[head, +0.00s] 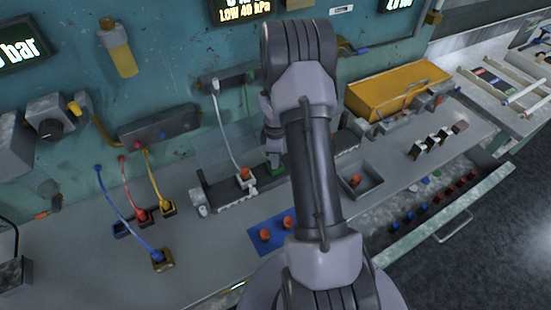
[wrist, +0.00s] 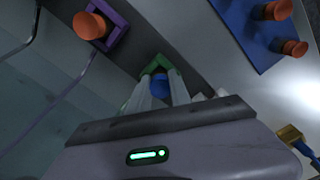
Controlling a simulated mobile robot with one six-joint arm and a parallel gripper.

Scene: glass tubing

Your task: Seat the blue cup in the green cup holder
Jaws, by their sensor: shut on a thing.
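My gripper (wrist: 160,98) is shut on the blue cup (wrist: 159,84), which shows between the fingertips in the wrist view. The green cup holder (wrist: 151,72) is right at the fingertips, its frame showing around the far side and flanks of the cup. I cannot tell whether the cup is down inside the holder or just above it. In the head view the green holder (head: 274,160) shows small beside my arm. The blue cup is hidden there, and my gripper (head: 273,140) is mostly hidden by my arm.
An orange cup sits in a purple holder (wrist: 115,28) close to the green one. A blue mat (head: 262,246) with orange cups lies in front. A drawer (head: 395,250) with small red and blue pieces is open at right. Cables hang from the wall at left.

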